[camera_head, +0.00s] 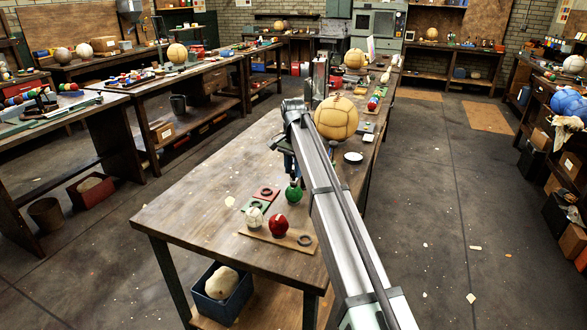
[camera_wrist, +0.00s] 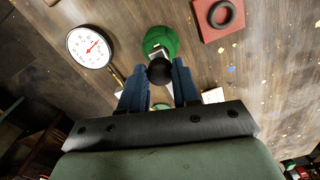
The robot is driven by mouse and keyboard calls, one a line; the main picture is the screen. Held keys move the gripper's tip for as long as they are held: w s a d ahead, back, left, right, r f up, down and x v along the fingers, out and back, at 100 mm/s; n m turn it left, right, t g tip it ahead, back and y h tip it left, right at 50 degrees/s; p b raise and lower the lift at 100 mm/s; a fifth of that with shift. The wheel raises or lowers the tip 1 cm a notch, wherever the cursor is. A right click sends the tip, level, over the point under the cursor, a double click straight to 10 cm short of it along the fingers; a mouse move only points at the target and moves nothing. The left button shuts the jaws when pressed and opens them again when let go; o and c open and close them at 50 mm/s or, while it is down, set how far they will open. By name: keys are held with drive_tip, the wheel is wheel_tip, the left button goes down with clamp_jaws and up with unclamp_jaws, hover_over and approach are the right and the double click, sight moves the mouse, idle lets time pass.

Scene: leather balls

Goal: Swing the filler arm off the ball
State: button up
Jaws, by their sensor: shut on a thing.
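In the wrist view the two blue fingers of my gripper (camera_wrist: 160,66) are closed around a black round knob (camera_wrist: 160,73). The knob looks like the handle of the filler arm, whose other parts I cannot make out clearly. A green ball (camera_wrist: 158,38) lies just beyond the knob, with a small pale metal piece over it. In the head view the green ball (camera_head: 293,193) stands on the bench just below my gripper (camera_head: 288,160), which is mostly hidden behind my arm. A large tan leather ball (camera_head: 337,120) shows behind my arm.
A white dial gauge (camera_wrist: 90,46) with a red needle stands left of the knob. A black ring on a red pad (camera_wrist: 219,15) lies to the right. On the bench (camera_head: 190,225), a red ball (camera_head: 280,225) and a white ball (camera_head: 254,217) stand nearer. The bench's left side is mostly bare.

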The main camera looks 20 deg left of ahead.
clamp_jaws()
drive_tip(key=w+a+m, duration=0.9)
drive_tip(key=w+m, duration=0.1)
drive_tip(key=m, duration=0.8)
drive_tip(key=shift+a, duration=0.35)
idle(0.5)
